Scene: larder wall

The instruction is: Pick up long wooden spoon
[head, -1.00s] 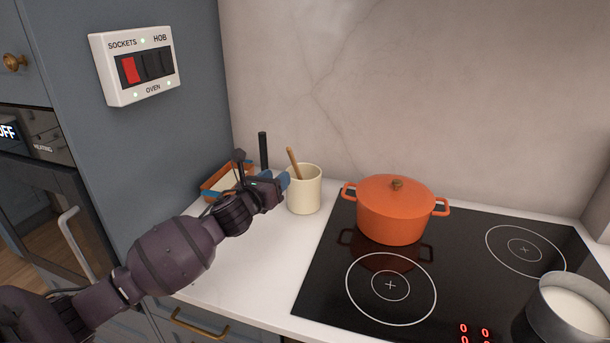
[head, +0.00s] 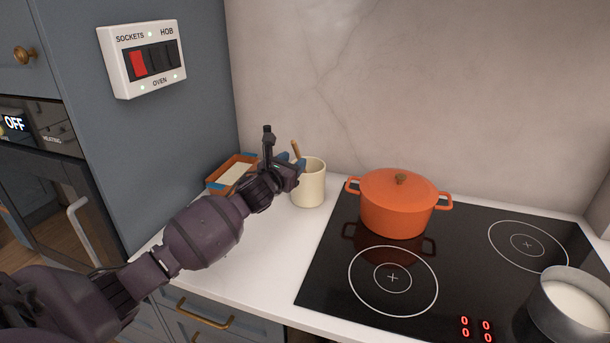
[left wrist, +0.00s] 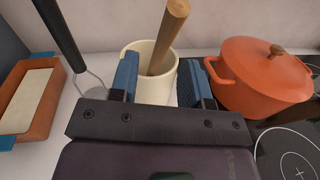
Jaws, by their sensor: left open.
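A long wooden spoon stands tilted in a cream crock (head: 312,183); its handle (head: 296,150) sticks out of the top. In the left wrist view the handle (left wrist: 168,38) rises out of the crock (left wrist: 150,90) between the fingers. My left gripper (head: 292,162) is open at the crock's left rim. In the left wrist view my left gripper (left wrist: 160,82) has one blue finger on each side of the handle, with gaps showing. The spoon's lower end is hidden inside the crock. My right gripper is not in view.
An orange lidded pot (head: 395,207) stands on the black hob right of the crock. A steel pan (head: 572,310) holds white liquid. An orange tray (head: 232,172) lies behind my arm. A dark-handled utensil (left wrist: 60,35) stands left of the fingers.

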